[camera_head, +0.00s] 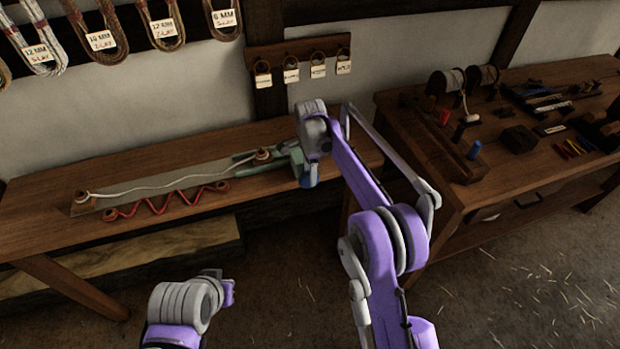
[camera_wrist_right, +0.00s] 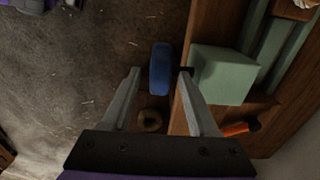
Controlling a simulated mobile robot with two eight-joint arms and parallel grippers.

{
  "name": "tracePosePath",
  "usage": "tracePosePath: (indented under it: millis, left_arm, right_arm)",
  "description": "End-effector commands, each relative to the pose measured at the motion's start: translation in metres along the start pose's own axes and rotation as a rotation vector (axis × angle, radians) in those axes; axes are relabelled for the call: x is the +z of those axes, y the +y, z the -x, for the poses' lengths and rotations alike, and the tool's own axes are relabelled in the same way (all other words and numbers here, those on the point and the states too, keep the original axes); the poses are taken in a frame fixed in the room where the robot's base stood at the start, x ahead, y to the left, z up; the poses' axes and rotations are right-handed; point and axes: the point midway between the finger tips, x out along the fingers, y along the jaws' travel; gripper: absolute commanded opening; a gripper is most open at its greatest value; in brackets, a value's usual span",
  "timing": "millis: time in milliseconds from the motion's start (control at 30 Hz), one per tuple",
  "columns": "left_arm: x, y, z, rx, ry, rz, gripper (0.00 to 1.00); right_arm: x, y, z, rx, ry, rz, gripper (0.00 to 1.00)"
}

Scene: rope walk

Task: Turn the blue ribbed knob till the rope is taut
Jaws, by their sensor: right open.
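The white rope (camera_head: 170,184) runs in a slack, wavy line between two round end pieces on a flat grey plate (camera_head: 185,172) on the bench. At its right end is a green block, which fills the right side of the right wrist view (camera_wrist_right: 222,75). The blue knob (camera_wrist_right: 160,68) sticks out from this block past the bench edge; its ribs cannot be made out. My right gripper (camera_wrist_right: 158,73) is open, with its fingertips on either side of the knob; contact cannot be told. My left gripper (camera_head: 228,291) is low in front of the bench; its jaws are not clear.
A red zigzag cord (camera_head: 165,201) lies along the plate's front. A second bench (camera_head: 500,175) at right carries spools, tools and a blue peg (camera_head: 474,150). Rope coils and tags hang on the wall. The floor between the benches is open, with scattered straw.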

Motion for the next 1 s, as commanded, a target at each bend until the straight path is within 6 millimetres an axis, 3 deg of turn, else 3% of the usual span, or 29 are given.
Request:
tracePosePath:
  millis: [200, 567, 867, 900, 1000]
  left_arm:
    - [0.000, 0.000, 0.000, 0.000, 0.000, 0.000, 0.00]
    - [0.000, 0.000, 0.000, 0.000, 0.000, 0.000, 0.00]
    - [0.000, 0.000, 0.000, 0.000, 0.000, 0.000, 0.00]
    - [0.000, 0.000, 0.000, 0.000, 0.000, 0.000, 0.00]
    - [0.000, 0.000, 0.000, 0.000, 0.000, 0.000, 0.00]
  right_arm:
    - [0.000, 0.000, -0.024, 0.000, 0.000, 0.000, 0.60]
    - [0.000, 0.000, -0.028, 0.000, 0.000, 0.001, 0.58]
    - [0.000, 0.000, -0.028, 0.000, 0.000, 0.001, 0.04]
    - [0.000, 0.000, -0.028, 0.000, 0.000, 0.001, 0.00]
    - [0.000, 0.000, -0.028, 0.000, 0.000, 0.001, 0.00]
